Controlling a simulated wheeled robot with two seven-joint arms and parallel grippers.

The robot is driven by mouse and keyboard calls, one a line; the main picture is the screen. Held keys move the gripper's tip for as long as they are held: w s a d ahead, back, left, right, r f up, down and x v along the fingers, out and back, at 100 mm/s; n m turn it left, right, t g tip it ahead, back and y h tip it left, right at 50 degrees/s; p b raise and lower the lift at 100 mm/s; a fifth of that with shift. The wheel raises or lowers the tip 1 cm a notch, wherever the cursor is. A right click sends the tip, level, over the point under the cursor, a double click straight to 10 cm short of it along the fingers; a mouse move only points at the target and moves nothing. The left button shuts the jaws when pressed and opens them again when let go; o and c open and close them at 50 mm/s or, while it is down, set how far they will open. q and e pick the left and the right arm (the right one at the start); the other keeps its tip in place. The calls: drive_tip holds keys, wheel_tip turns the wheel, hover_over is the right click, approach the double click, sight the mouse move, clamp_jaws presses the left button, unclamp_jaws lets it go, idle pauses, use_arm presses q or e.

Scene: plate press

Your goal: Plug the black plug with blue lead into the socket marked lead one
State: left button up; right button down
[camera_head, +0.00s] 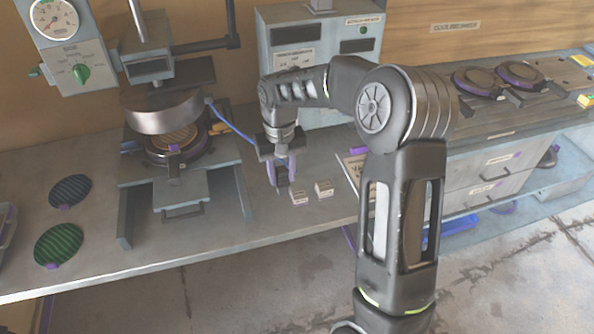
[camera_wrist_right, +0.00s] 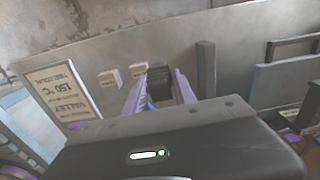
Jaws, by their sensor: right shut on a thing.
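My right gripper (camera_head: 282,173) is low over the front of the bench with its purple fingers closed on a black plug (camera_head: 283,186). The wrist view shows the black plug (camera_wrist_right: 160,80) between the fingers (camera_wrist_right: 160,93). A blue lead (camera_head: 232,125) runs from the round press head to behind my right gripper. Two small pale socket blocks stand just right of the plug, the nearer one (camera_head: 299,198) and the farther one (camera_head: 324,188). The wrist view shows them too (camera_wrist_right: 137,70), (camera_wrist_right: 109,78). Their labels are too small to read. I cannot tell whether the plug touches the nearer block. My left gripper is out of view.
The press (camera_head: 165,112) with its handled tray stands left of my gripper. A grey control box (camera_head: 300,60) stands behind. Two dark discs (camera_head: 59,245), (camera_head: 70,190) lie at the left. The bench front edge is close.

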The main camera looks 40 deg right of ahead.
drive_tip(key=w+a+r+n, duration=0.1)
drive_tip(key=w+a+n, duration=0.1)
drive_tip(key=a, duration=1.2)
drive_tip(key=shift+r+n, duration=0.15)
drive_tip(key=shift+n, duration=0.65)
drive_tip(key=shift+a, duration=0.15)
